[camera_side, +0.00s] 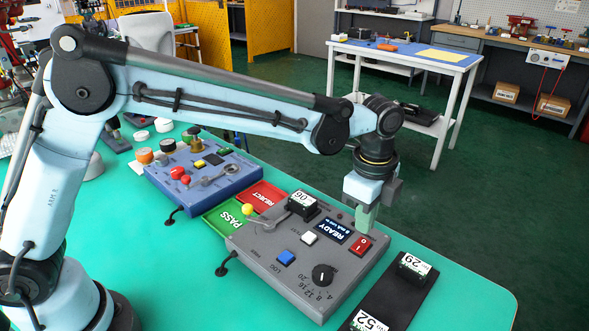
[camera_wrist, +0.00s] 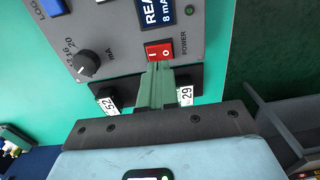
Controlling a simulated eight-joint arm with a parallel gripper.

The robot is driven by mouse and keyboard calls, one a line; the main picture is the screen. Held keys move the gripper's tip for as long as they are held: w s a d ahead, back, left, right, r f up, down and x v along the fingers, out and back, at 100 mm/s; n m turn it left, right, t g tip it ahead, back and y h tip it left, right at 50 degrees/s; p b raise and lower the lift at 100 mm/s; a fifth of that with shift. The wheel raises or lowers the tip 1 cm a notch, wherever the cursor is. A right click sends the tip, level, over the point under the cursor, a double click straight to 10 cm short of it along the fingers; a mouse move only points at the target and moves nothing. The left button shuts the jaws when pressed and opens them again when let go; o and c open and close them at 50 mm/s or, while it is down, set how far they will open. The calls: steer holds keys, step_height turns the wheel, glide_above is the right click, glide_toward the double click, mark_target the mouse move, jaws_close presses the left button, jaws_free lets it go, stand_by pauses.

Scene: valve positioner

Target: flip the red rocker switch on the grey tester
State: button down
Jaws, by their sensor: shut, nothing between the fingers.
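The grey tester (camera_side: 262,262) lies on the green table, and part of its panel (camera_wrist: 110,45) fills the top of the wrist view. Its red rocker switch (camera_side: 361,246) sits near the right edge, marked I and O. In the wrist view the rocker (camera_wrist: 158,49) is beside the word POWER; I cannot tell which half is pressed in. My gripper (camera_side: 365,226) is shut and empty, with its green fingers pointing down just behind the rocker. In the wrist view the fingertips (camera_wrist: 158,67) are close to the rocker's O end; contact cannot be told.
The tester also carries a black knob (camera_side: 322,275), a blue button (camera_side: 286,257), a white button (camera_side: 309,238) and a READY display (camera_side: 335,231). A black strip with numbered blocks (camera_side: 412,268) lies to the right. A blue tester (camera_side: 205,180) and red and green trays stand left.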

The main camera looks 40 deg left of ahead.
mark_target(357, 250)
step_height(357, 250, up, 10)
steer(key=s, duration=0.1)
steer(key=shift+s, duration=0.2)
